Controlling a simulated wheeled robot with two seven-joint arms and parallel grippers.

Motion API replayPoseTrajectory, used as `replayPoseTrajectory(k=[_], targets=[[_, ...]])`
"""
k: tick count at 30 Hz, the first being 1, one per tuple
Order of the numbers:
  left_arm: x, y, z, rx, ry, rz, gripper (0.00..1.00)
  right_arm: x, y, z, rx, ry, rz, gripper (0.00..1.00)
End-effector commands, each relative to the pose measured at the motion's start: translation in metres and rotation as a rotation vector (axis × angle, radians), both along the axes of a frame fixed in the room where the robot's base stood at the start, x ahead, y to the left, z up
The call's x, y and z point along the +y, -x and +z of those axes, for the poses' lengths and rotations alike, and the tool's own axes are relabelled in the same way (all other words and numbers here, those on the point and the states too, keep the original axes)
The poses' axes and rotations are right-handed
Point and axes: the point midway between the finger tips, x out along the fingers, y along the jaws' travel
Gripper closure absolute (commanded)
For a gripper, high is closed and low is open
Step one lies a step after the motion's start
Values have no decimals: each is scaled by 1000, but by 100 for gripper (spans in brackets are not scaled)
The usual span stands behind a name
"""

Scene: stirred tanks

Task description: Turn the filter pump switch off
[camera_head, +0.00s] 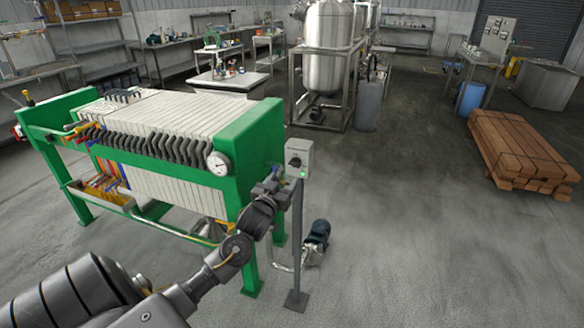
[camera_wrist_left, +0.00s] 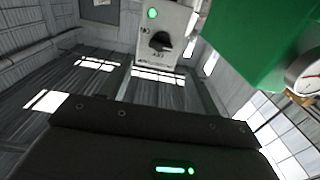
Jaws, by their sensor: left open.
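The filter pump switch is a grey box (camera_head: 299,153) on a dark post, with a black rotary knob (camera_head: 294,162) and a lit green lamp (camera_head: 303,173). In the left wrist view the box (camera_wrist_left: 180,18) is at the top, with its knob (camera_wrist_left: 160,42) and glowing green lamp (camera_wrist_left: 152,13). My left gripper (camera_head: 279,176) is open, just below and left of the knob in the head view. It looks apart from the knob, though contact is hard to judge. Its fingers are small and partly hidden in the head view. My right gripper is not in view.
A green-framed filter press (camera_head: 262,140) with a pressure gauge (camera_head: 219,163) stands close on the left. The post (camera_head: 297,240) and a small blue pump (camera_head: 318,236) stand on the floor. Stacked timber (camera_head: 520,150) lies right. The floor between is clear.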

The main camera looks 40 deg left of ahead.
Motion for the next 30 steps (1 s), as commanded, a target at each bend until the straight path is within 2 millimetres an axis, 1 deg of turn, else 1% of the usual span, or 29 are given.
replayPoseTrajectory(k=[1, 6, 12, 15, 18, 26, 27, 30], targets=[[4, -9, 3, 1, -2, 2, 38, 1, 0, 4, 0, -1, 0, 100], [15, -40, 3, 1, -2, 2, 38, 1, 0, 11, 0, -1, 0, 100], [25, -68, 2, 0, -1, 2, 38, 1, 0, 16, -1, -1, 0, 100], [27, -76, 1, 1, -2, 1, 38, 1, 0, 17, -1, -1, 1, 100], [28, -80, 0, 2, -2, 0, 38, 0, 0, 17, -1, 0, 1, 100], [29, -81, 0, 2, -2, 0, 38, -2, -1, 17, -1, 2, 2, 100], [29, -81, 0, 2, -2, 0, 41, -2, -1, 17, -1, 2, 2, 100], [29, -81, 0, 2, -2, 0, 54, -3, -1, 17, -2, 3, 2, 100]])
